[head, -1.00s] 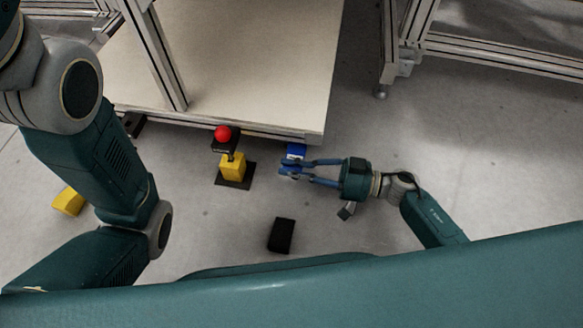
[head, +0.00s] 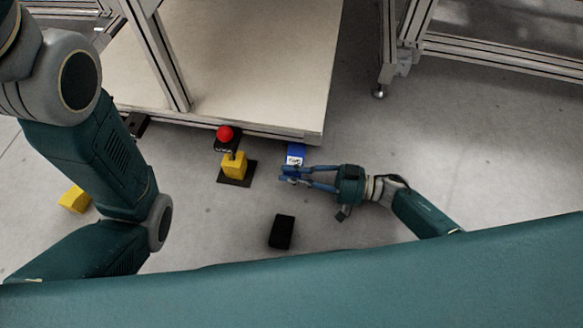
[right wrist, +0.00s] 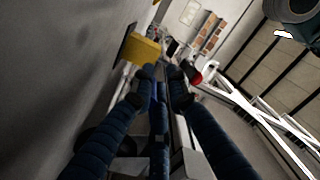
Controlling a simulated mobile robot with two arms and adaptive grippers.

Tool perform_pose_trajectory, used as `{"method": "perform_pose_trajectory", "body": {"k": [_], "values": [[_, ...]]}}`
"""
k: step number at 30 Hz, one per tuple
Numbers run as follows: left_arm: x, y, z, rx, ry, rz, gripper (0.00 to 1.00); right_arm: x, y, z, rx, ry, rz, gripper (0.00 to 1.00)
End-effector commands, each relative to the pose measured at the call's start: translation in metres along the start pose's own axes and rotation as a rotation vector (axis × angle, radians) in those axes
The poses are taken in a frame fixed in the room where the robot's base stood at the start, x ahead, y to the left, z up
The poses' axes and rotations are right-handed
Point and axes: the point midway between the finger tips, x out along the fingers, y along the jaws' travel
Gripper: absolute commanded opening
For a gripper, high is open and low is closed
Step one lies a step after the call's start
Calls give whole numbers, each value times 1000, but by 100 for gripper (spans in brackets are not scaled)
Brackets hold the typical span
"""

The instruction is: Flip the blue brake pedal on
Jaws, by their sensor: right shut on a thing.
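The blue brake pedal (head: 295,152) is on the floor by the front edge of the table, in the head view. My right gripper (head: 284,174) reaches in from the right, low over the floor, with its fingertips at the pedal's near side. It is shut on part of the pedal. In the right wrist view my two dark blue fingers (right wrist: 166,78) come close together, with a narrow blue part (right wrist: 158,105) between them. Whether the pedal's flap is up or down is hard to tell. My left gripper is out of view; only my left arm shows.
A yellow post with a red button (head: 225,133) stands left of the pedal; its yellow part shows in the right wrist view (right wrist: 144,49). A black block (head: 282,231) lies nearer me. A yellow block (head: 74,199) is at left. The table (head: 240,65) overhangs behind. Floor at right is clear.

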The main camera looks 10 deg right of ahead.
Motion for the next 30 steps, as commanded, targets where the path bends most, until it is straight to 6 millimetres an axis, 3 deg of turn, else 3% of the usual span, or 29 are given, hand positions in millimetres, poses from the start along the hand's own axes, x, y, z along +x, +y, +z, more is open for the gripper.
{"method": "perform_pose_trajectory", "body": {"k": [1,9,10,12,13,23,30], "values": [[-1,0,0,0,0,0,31,-2,13,0,2,1,35,0],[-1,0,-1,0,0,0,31,-3,15,-3,-2,7,37,0],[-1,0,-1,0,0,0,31,-3,15,-4,-3,7,38,18],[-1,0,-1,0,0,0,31,-3,16,-4,-4,8,38,32],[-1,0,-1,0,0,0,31,-3,16,-5,-4,9,38,33],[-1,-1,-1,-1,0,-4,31,-8,17,-6,-7,8,41,33],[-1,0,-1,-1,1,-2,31,-45,15,-4,-7,3,36,33]]}}
